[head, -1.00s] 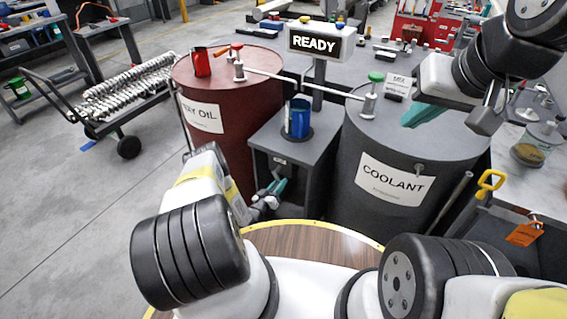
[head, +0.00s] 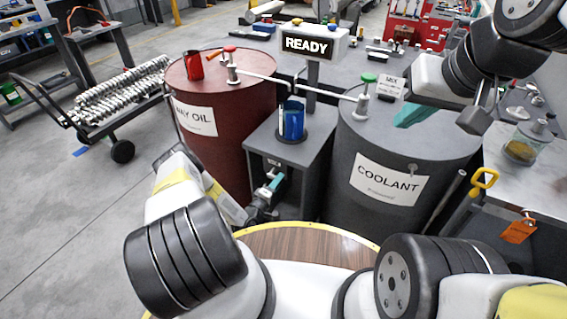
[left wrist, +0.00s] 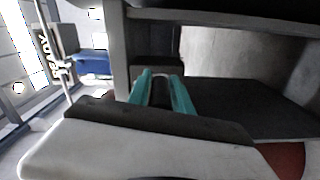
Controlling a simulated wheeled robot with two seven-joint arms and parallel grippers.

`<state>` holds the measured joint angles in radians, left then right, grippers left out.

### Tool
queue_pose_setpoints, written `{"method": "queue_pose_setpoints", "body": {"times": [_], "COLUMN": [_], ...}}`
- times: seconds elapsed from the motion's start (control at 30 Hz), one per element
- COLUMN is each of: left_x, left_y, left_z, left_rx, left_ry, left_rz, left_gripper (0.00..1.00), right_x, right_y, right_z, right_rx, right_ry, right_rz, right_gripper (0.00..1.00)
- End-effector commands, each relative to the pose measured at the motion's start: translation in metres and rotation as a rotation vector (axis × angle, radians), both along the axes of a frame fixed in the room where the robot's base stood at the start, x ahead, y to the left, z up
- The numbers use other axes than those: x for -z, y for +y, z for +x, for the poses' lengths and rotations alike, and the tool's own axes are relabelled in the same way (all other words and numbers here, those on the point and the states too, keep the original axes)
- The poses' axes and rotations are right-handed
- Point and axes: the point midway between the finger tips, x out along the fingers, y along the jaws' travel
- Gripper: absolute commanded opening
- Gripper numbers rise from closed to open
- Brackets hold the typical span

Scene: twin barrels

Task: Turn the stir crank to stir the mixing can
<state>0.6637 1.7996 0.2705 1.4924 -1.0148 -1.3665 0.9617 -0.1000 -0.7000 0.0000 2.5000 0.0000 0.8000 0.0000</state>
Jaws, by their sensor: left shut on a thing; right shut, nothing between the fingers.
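The mixing can (head: 292,119) is a blue can standing upright on a grey stand (head: 262,141) between two barrels. My left gripper (head: 273,184) is low in front of the stand's front face. Its teal fingers are shut on a dark, rounded thing, which looks like the grip of the stir crank (left wrist: 160,92) in the left wrist view. The rest of the crank is mostly hidden by the gripper and the stand. My right gripper (head: 412,115) is shut and empty, above the top of the coolant barrel (head: 345,205).
A red way oil barrel (head: 240,150) stands left of the stand, with a red can (head: 194,66) on top. A READY sign (head: 307,44) rises behind the mixing can. A bench (head: 540,185) with a glass jar (head: 520,148) is at the right.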

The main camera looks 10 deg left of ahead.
Motion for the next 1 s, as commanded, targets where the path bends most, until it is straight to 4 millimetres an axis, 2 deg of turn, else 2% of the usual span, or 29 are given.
{"method": "queue_pose_setpoints", "body": {"times": [0.4, 1.0], "left_x": [-0.013, -0.015], "left_y": [0.0, 0.002], "left_z": [0.001, 0.002], "left_rx": [0.003, 0.001], "left_ry": [0.068, 0.078], "left_rz": [-0.205, -0.24], "left_gripper": [0.0, 0.0], "right_x": [0.0, 0.0], "right_y": [0.0, 0.0], "right_z": [0.0, 0.0], "right_rx": [0.0, 0.0], "right_ry": [0.0, 0.0], "right_rz": [0.0, 0.0], "right_gripper": [0.0, 0.0]}}
